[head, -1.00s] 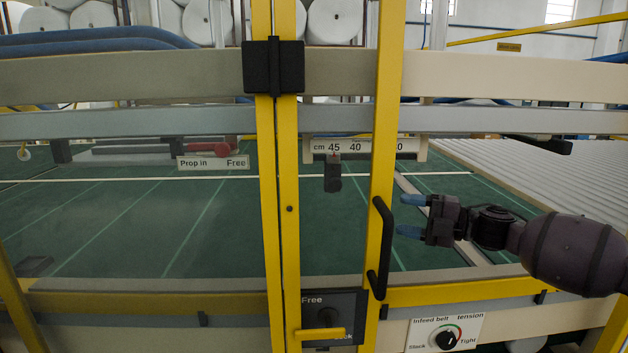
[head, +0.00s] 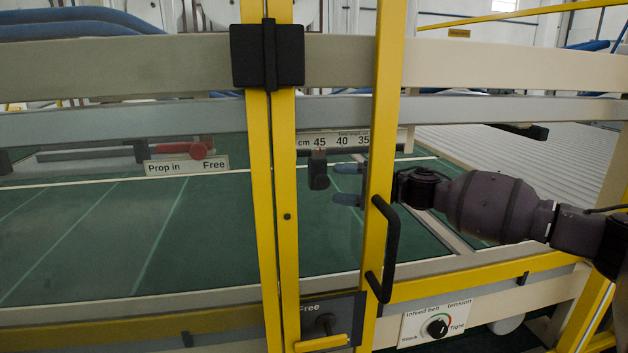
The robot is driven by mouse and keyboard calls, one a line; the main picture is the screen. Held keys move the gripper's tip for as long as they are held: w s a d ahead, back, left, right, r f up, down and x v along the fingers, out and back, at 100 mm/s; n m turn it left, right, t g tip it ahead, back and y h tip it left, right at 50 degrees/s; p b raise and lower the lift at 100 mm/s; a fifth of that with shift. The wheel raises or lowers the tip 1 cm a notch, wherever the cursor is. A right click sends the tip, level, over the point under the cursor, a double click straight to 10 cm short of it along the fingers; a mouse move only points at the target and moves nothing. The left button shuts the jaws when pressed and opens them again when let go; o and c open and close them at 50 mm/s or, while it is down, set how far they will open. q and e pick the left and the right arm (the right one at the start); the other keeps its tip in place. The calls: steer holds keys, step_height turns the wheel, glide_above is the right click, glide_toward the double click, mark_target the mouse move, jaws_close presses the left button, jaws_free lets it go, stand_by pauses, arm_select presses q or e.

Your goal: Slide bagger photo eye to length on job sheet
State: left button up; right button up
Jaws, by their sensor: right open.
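The photo eye (head: 319,172) is a small dark block on a dark rail under a white cm scale (head: 309,143). It hangs close to the 45 mark; 40 and 35 show to its right. My right gripper (head: 340,184) is open and empty, its two blue fingertips one above the other just right of the photo eye. A small gap shows between them in the picture; depth is hard to tell. My left gripper is not in view.
The post carries a black handle (head: 384,250). A black latch (head: 268,56) joins two yellow uprights. A Free-marked lock plate (head: 340,318) sits below. A red-ended prop (head: 200,151) is at left, an infeed belt tension dial (head: 437,327) at lower right.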

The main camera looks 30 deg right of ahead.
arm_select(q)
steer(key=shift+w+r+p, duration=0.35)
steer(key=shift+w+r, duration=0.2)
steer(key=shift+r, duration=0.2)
arm_select(e)
steer(key=x, duration=0.6)
steer(key=shift+w+a, duration=0.1)
steer(key=shift+c, duration=0.3)
jaws_close()
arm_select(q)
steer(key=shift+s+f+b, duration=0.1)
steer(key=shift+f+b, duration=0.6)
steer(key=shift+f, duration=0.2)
arm_select(e)
steer(key=s+d, duration=0.3)
steer(key=d, duration=1.1)
steer(key=shift+s+d, duration=0.35)
steer(key=shift+s, duration=0.05)
